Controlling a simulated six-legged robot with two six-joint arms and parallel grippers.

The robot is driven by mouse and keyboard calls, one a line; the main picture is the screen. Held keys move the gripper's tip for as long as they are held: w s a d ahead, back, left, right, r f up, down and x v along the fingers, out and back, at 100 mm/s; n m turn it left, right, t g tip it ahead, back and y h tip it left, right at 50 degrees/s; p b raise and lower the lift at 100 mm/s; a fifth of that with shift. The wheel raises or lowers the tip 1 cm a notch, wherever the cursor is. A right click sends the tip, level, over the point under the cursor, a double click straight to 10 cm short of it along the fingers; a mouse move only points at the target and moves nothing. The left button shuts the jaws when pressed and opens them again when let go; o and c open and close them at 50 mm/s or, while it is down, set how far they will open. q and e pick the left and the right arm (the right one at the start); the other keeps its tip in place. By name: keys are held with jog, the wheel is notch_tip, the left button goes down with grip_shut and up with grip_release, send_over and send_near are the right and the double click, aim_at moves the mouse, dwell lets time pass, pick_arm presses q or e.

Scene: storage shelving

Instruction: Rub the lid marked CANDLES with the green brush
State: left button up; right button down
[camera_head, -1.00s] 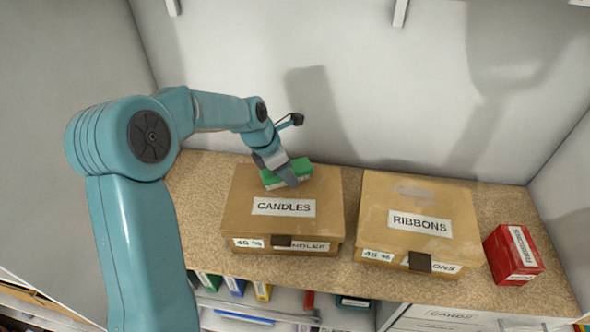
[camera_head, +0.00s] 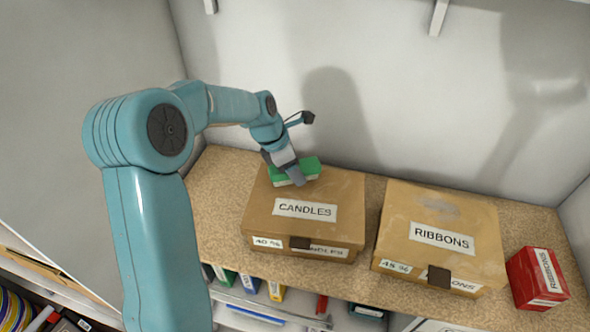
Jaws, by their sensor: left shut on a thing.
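The cardboard box with the lid marked CANDLES (camera_head: 336,188) stands on the speckled shelf, left of centre. The green brush (camera_head: 309,167) is at the back left part of this lid, its pale underside against or just over the lid. My left gripper (camera_head: 291,176) is shut on the green brush from above; its fingers cover part of the brush. The CANDLES lid looks clean where it shows. My right gripper is not in view.
A second box marked RIBBONS (camera_head: 470,215) stands to the right, with a greyish smudge on its lid. A red box (camera_head: 537,278) is at the far right. Bare shelf (camera_head: 215,190) shows at the left. Files and a blue item lie on the lower shelf.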

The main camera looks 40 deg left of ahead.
pick_arm(q)
jog(key=shift+r, duration=2.65)
jog(key=shift+r, duration=1.5)
